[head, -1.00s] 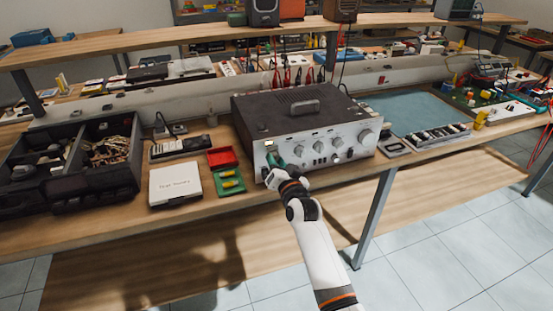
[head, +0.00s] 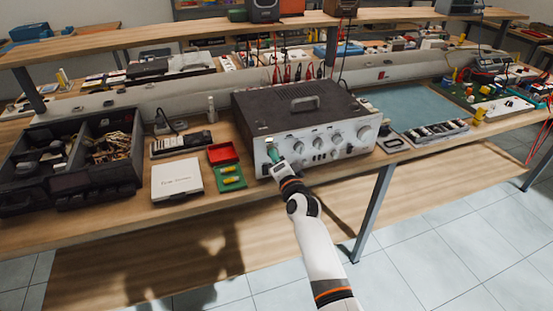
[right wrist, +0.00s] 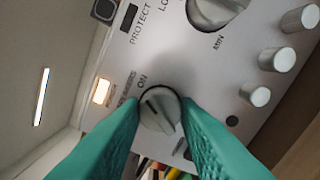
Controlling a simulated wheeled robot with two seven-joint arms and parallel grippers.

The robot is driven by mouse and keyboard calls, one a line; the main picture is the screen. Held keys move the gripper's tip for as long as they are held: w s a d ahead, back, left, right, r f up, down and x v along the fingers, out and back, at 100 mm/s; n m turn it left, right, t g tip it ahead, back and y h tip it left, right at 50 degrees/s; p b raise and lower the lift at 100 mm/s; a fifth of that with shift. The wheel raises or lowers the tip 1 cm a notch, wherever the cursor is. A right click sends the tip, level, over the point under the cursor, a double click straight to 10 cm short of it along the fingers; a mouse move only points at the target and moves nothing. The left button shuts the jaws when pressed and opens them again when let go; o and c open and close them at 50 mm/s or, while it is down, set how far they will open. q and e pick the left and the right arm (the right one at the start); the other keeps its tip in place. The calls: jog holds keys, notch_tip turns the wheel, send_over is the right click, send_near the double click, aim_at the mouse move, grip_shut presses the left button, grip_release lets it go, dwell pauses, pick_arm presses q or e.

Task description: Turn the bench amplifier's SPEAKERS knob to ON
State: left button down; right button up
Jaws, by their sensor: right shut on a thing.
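The bench amplifier (head: 300,115) is a dark box with a silver front panel, standing on the bench. My right gripper (head: 274,154) is at the left part of that panel. In the right wrist view, its green fingers (right wrist: 161,118) are shut on the sides of the SPEAKERS knob (right wrist: 160,104), a small grey round knob. The dark line on the knob points up-left, roughly toward the printed ON. Part of the SPEAKERS lettering is hidden by the left finger. A small lamp window (right wrist: 101,91) beside it glows. My left gripper is not in view.
Other knobs (head: 364,134) line the panel to the right. A white box (head: 177,179), red and green trays (head: 230,178) and a dark divided bin (head: 105,180) stand left of the amplifier. A blue-green mat (head: 425,108) lies right. The floor in front is clear.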

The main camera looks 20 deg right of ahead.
dwell(0.3)
jog(key=o, duration=1)
jog(key=shift+c, duration=0.2)
jog(key=s, duration=1.2)
jog(key=shift+d, duration=0.2)
